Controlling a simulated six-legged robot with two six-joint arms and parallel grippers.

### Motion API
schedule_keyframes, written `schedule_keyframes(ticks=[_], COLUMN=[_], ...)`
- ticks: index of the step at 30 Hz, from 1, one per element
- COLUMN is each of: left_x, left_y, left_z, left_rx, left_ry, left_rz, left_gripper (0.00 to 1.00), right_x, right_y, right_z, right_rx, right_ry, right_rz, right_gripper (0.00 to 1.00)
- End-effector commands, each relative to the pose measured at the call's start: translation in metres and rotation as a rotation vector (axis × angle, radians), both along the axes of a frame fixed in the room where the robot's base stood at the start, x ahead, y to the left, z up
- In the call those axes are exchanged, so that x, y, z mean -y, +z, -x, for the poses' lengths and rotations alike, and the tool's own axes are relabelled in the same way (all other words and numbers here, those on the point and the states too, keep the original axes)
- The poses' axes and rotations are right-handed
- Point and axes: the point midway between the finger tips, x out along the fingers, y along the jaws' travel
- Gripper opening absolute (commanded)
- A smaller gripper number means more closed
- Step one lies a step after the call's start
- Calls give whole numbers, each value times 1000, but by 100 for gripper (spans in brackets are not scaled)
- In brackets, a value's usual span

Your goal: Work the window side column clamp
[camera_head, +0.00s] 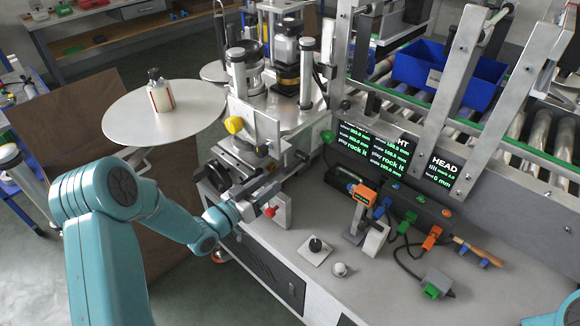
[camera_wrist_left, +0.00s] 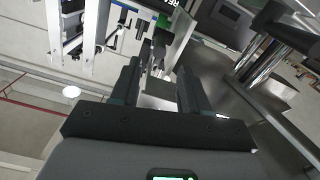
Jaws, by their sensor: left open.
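The labeller head (camera_head: 265,125) stands on the machine table with upright metal columns, a yellow knob (camera_head: 234,125) on its front left and a black handwheel (camera_head: 216,176) low at its left. A green knob (camera_head: 327,137) sits at its right. I cannot tell which part is the window side column clamp. My left gripper (camera_head: 268,193) is low in front of the head, beside a red-handled part (camera_head: 279,211). In the left wrist view its two dark fingers (camera_wrist_left: 160,76) are apart, with grey metal parts beyond them; contact is unclear. My right gripper is outside the views.
A round disc (camera_head: 180,105) with a white bottle stands at left. A blue bin (camera_head: 440,75) sits on the roller conveyor behind.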

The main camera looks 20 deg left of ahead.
Motion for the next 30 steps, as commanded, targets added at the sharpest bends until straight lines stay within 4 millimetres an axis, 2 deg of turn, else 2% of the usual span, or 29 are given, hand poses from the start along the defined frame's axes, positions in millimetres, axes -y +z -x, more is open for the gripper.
schedule_keyframes(ticks=[6,12,18,25,26,27,29,30], left_x=[20,31,35,35,35,35,35,35], left_y=[1,0,0,0,0,0,0,0], left_z=[-48,-77,-88,-89,-88,-88,-88,-88], left_rx=[1,0,-1,-1,-1,-1,-1,-1], left_ry=[-3,0,2,2,2,2,2,2], left_rz=[0,-1,1,1,1,1,1,1], left_gripper=[45,45,45,45,39,26,6,0], right_x=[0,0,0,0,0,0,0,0], right_y=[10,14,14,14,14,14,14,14], right_z=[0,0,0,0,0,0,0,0], right_rx=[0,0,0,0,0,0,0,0], right_ry=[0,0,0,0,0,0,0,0], right_rz=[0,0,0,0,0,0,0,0], right_gripper=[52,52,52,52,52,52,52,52])
